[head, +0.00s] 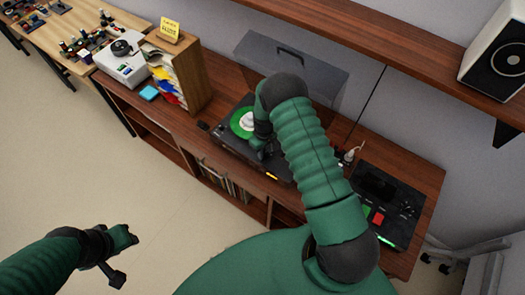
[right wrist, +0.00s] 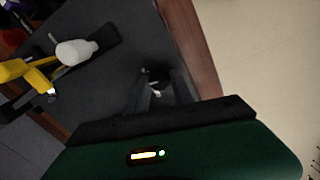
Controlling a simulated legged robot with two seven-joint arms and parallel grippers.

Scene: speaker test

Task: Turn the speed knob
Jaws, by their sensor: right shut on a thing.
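The record player (head: 227,140) stands on the brown cabinet, with a green record (head: 240,124) on it and its dark lid (head: 292,65) raised behind. My right gripper (head: 262,152) is low over the front part of the player, and my arm hides much of that area. In the right wrist view my right gripper (right wrist: 157,88) is shut on a small dark knob (right wrist: 160,74) with a pale mark, near the player's edge. The knob is mostly hidden between the fingers. My left gripper (head: 124,238) hangs over the floor, apart from everything; its jaw opening is unclear.
A black device with lit buttons (head: 382,205) stands right of the player. A wooden file holder (head: 183,70) stands left. A shelf (head: 390,45) with a speaker (head: 500,55) hangs above.

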